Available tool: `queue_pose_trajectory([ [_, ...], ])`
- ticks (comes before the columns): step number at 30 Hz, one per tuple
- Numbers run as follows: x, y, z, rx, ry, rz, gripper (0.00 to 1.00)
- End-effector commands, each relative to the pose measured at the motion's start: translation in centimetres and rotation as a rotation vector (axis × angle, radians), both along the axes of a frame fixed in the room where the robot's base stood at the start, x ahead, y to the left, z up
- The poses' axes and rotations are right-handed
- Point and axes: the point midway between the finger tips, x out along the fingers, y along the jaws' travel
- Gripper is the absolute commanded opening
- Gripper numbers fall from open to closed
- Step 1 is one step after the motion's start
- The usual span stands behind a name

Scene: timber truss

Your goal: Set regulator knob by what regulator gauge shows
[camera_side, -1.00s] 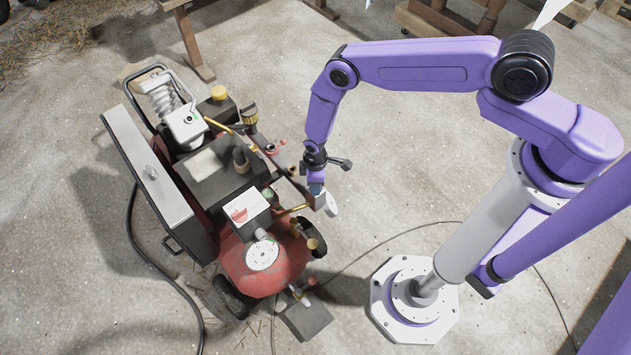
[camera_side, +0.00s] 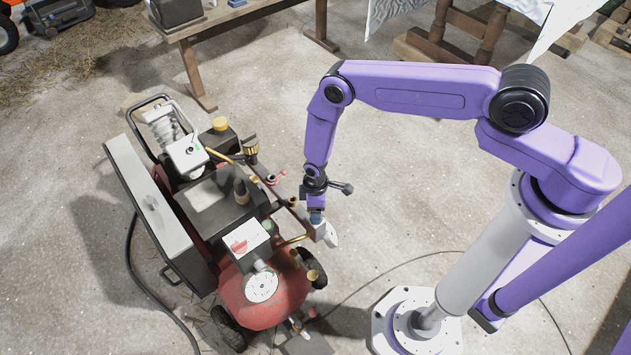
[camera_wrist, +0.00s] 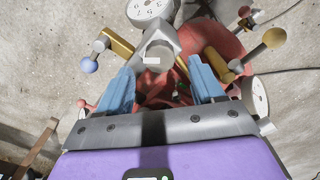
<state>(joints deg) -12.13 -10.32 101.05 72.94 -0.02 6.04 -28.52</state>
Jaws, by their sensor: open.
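My gripper (camera_side: 317,217) hangs beside the red tank (camera_side: 285,300) in the side view. In the wrist view its blue fingers (camera_wrist: 161,68) are open, with nothing gripped. A grey tapered block (camera_wrist: 160,42) with a small pale tag lies just beyond and between the fingertips; I cannot tell for sure that it is the regulator knob. A white dial gauge (camera_wrist: 150,8) is cut by the top edge above that block; its needle is not readable. Another white dial (camera_wrist: 258,98) is at the right. In the side view a pale disc (camera_side: 331,233) shows by the fingertips.
On the compressor, a white box with a red mark (camera_side: 246,243) and a round dial (camera_side: 262,287) stand close by.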

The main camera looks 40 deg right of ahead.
Motion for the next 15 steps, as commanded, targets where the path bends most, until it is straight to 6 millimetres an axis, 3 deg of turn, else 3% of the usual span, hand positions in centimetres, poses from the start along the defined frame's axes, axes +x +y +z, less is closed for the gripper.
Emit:
queue_pose_trajectory([
  [15,0.1,0.1,8.1,0.001,-0.003,0.001,0.67],
])
